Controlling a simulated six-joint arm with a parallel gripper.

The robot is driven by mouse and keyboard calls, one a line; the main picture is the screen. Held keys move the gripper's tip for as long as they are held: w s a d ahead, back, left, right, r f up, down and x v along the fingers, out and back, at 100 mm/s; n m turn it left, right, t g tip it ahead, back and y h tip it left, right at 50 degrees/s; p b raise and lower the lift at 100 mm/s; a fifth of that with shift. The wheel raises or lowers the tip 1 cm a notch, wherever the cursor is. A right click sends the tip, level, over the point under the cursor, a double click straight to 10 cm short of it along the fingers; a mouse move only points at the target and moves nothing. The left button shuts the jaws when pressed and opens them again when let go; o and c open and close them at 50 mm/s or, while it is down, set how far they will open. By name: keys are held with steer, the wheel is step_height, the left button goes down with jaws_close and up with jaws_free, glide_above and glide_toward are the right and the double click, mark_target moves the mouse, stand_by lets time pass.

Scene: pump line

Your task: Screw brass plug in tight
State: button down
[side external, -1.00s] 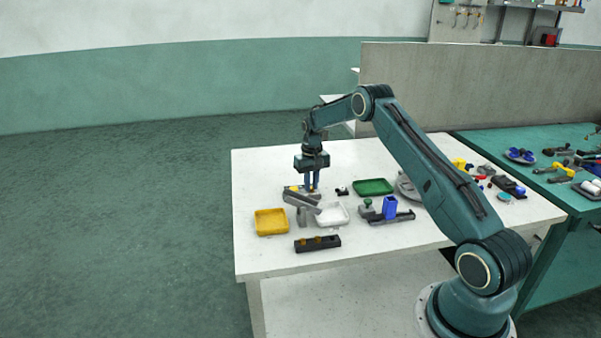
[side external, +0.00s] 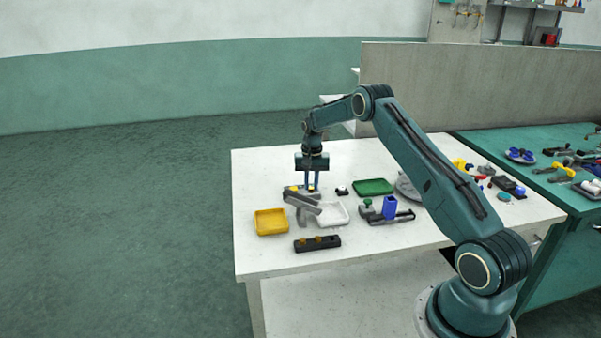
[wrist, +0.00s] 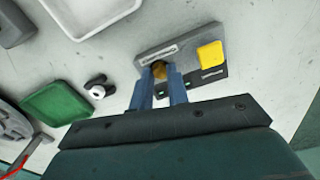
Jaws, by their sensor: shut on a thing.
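My gripper (side external: 311,187) points straight down over the far left part of the white table. In the wrist view its two blue fingers (wrist: 159,84) are shut on a brass plug (wrist: 159,69), whose brass face shows between the tips. The plug is at the near edge of a grey block (wrist: 183,43) with a yellow square pad. The block also shows low beside the fingers in the side view. How deep the plug sits and its thread are hidden by the fingers.
A black rack (side external: 317,244) with brass pieces lies at the front. A yellow tray (side external: 271,222), a white tray (side external: 334,214) and a green tray (side external: 373,187) stand around. A blue block (side external: 389,207) sits on a dark fixture to the right. The table's far left is clear.

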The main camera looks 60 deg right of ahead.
steer(key=m, duration=0.5)
steer(key=shift+m, duration=0.9)
steer(key=shift+m, duration=0.3)
steer(key=m, duration=0.2)
steer(key=shift+m, duration=2.2)
steer(key=shift+m, duration=3.6)
